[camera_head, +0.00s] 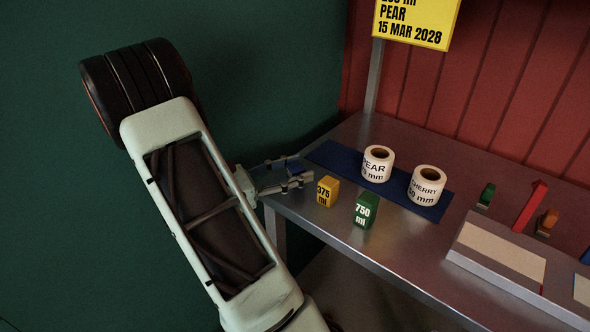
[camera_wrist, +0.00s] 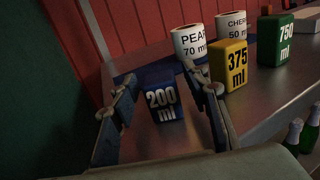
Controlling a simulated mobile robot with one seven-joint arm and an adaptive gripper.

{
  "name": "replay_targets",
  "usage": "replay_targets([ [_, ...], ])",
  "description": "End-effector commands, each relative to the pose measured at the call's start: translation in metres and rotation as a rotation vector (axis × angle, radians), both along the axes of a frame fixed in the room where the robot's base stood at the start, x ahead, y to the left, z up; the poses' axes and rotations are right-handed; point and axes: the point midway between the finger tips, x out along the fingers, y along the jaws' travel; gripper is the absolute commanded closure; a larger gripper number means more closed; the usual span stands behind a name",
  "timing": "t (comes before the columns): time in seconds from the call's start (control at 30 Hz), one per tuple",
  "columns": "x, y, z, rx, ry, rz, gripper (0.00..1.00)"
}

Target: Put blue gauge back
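The blue gauge (camera_wrist: 162,97), a small block marked "200 ml", stands upright between the two fingers of my gripper (camera_wrist: 160,75) in the wrist view. A narrow gap shows between each finger and the block, so the gripper looks open around it. In the head view my gripper (camera_head: 299,178) is at the near left corner of the metal table, and only a bit of the blue gauge (camera_head: 293,166) shows behind a finger. The gauge seems to be at table height; its underside is hidden.
The yellow 375 ml gauge (camera_head: 327,191) and green 750 ml gauge (camera_head: 365,209) stand to the right on the metal table (camera_head: 330,228). PEAR (camera_head: 376,165) and CHERRY (camera_head: 427,186) rolls stand on a dark blue mat (camera_head: 333,157) behind. Bottles (camera_wrist: 293,132) show below the table edge.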

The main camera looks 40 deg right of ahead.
Motion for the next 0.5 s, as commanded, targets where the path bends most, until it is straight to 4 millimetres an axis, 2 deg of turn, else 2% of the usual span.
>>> replay_targets([
  [0.17, 0.000, 0.000, 0.003, 0.000, -0.001, 0.000, 0.58],
  [0.27, 0.004, 0.010, 0.002, 0.001, -0.001, 0.003, 0.58],
  [0.5, 0.017, 0.049, 0.002, 0.000, 0.000, 0.004, 0.58],
])
